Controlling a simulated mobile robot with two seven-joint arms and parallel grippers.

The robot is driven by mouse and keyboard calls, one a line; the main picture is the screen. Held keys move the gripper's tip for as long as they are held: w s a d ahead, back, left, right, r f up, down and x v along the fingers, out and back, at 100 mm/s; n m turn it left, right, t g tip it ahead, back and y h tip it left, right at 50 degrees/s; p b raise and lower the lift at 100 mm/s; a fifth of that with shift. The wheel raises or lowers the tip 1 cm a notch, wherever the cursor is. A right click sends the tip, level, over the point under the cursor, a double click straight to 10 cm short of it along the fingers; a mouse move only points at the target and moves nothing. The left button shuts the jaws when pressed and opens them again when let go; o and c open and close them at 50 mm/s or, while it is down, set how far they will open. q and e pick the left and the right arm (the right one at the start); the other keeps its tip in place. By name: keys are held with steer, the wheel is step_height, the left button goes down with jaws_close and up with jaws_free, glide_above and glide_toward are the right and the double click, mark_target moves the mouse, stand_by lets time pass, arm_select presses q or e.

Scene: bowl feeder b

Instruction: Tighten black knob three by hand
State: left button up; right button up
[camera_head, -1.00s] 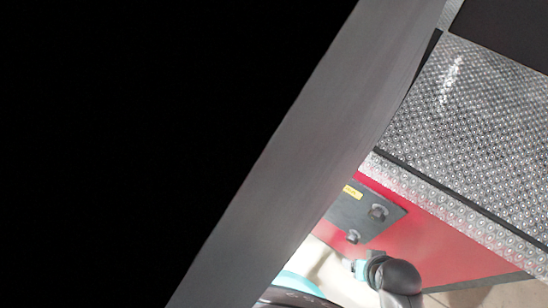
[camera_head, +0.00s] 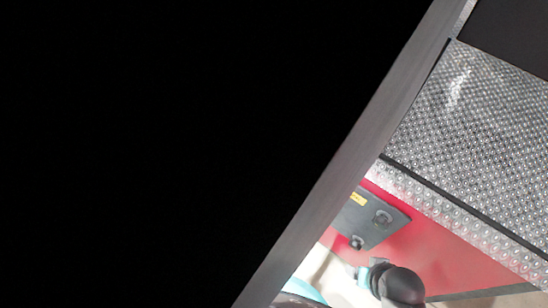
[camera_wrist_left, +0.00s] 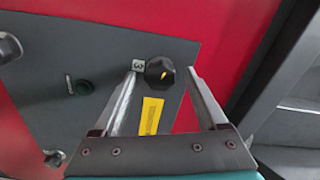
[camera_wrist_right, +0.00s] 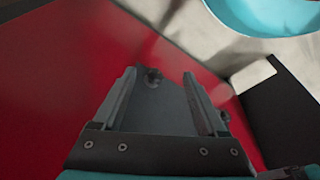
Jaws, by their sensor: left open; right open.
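Black knob three (camera_wrist_left: 160,72), with a yellow mark on its face, sits beside a small "3" label (camera_wrist_left: 137,65) on a dark grey panel (camera_wrist_left: 110,50) in the left wrist view. My left gripper (camera_wrist_left: 162,70) is open, with a fingertip on either side of this knob; I cannot tell whether they touch it. My right gripper (camera_wrist_right: 159,73) is open and empty. A dark knob (camera_wrist_right: 153,77) shows between its fingertips in the right wrist view, apparently beyond them; its number is not readable. In the head view the panel (camera_head: 365,222) is partly hidden, and neither gripper's fingertips show.
A yellow label (camera_wrist_left: 151,115) lies below the knob. The panel is on a red wall (camera_head: 430,250), below a dimpled metal surface (camera_head: 480,110). A black shape with a grey edge blocks much of the head view.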

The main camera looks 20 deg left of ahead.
arm_select(q)
steer(key=shift+s, duration=0.1)
steer(key=shift+s+a, duration=0.15)
steer(key=shift+s, duration=0.2)
steer(key=p+v, duration=0.2)
steer(key=v, duration=1.2)
steer(key=shift+s+p, duration=0.15)
steer(key=shift+p, duration=0.25)
arm_select(e)
steer(key=shift+g, duration=0.3)
steer(key=shift+s+d+f, duration=0.2)
steer(key=shift+s+f, duration=0.25)
steer(key=shift+f, duration=0.4)
steer(key=shift+s+d+f, duration=0.15)
steer(key=shift+s+f, duration=0.3)
steer(key=shift+f, duration=0.45)
steer(key=shift+s+d+f, duration=0.2)
steer(key=shift+s+f, duration=0.25)
steer(key=shift+f, duration=0.4)
